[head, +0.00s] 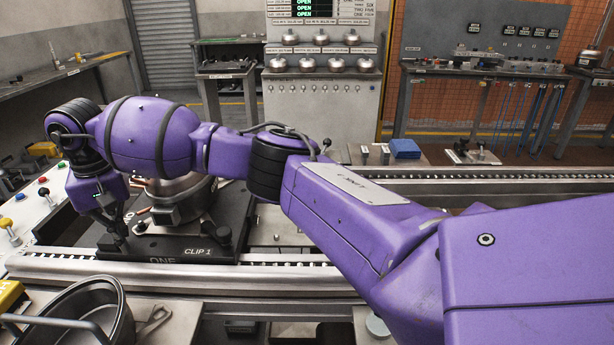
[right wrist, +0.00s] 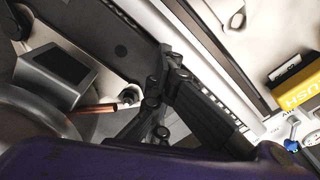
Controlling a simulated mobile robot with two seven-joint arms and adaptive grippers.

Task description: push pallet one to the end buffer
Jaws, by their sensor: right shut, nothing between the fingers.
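Pallet one, a dark plate marked ONE and CLIP 1 (head: 150,252), sits on the front rail conveyor at the left, with a dark round compressor (head: 180,207) on it. In the right wrist view the pallet's dark plate (right wrist: 100,38) shows beside the rail. My right gripper (head: 115,240) points down at the pallet's left end, shut and empty. Its closed fingers show in the right wrist view (right wrist: 172,75), close by the plate; I cannot tell whether they touch it. My left gripper is not in view. I cannot make out which part is the end buffer.
The front rail (head: 290,279) runs bare to the right of the pallet, partly behind my arm. A control panel with coloured buttons (head: 43,192) lies at the left. A second rail (head: 480,185) runs behind.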

